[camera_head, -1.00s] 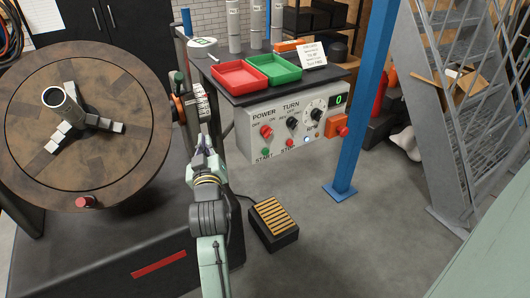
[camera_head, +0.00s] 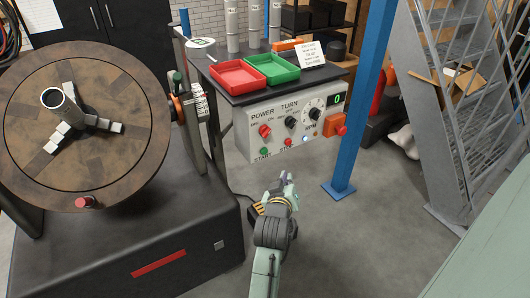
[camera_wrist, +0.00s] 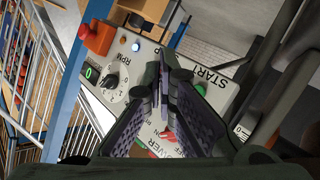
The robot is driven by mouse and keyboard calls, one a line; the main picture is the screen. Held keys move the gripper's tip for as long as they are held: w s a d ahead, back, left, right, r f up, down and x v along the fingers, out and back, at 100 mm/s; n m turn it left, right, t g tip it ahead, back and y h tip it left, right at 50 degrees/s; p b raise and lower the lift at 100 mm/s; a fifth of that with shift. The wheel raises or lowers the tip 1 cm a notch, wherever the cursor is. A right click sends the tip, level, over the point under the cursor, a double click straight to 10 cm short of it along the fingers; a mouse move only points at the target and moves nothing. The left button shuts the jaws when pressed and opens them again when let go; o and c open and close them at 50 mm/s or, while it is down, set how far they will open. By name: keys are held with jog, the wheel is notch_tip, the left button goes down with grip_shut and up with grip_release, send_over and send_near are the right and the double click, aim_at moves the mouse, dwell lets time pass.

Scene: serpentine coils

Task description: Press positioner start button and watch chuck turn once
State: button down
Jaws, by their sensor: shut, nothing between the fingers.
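The grey control box (camera_head: 245,140) carries the green START button (camera_head: 264,152) at its lower left, with a red button (camera_head: 288,142) beside it. Its green display (camera_head: 338,99) reads 0. My gripper (camera_head: 287,176) is shut and empty, below and in front of the box, apart from the START button. In the wrist view my fingers (camera_wrist: 164,62) cover part of the panel, and the START lettering (camera_wrist: 210,78) shows right of them.
A blue post (camera_head: 362,100) stands right of the box. Red (camera_head: 237,75) and green (camera_head: 278,69) trays sit on the shelf above. A foot pedal (camera_head: 256,212) is mostly hidden behind my arm. Metal stairs (camera_head: 440,110) stand at the right, with clear floor before them.

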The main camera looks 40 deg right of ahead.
aim_at(264, 151)
jog(key=shift+w, duration=0.15)
jog(key=w+d+b, duration=0.1)
jog(key=w, duration=0.7)
jog(key=shift+w+b, duration=0.25)
jog(key=shift+b, duration=0.05)
jog(key=shift+w, duration=0.15)
dwell(1.1)
jog(key=shift+w+d, duration=0.1)
jog(key=shift+w, duration=0.15)
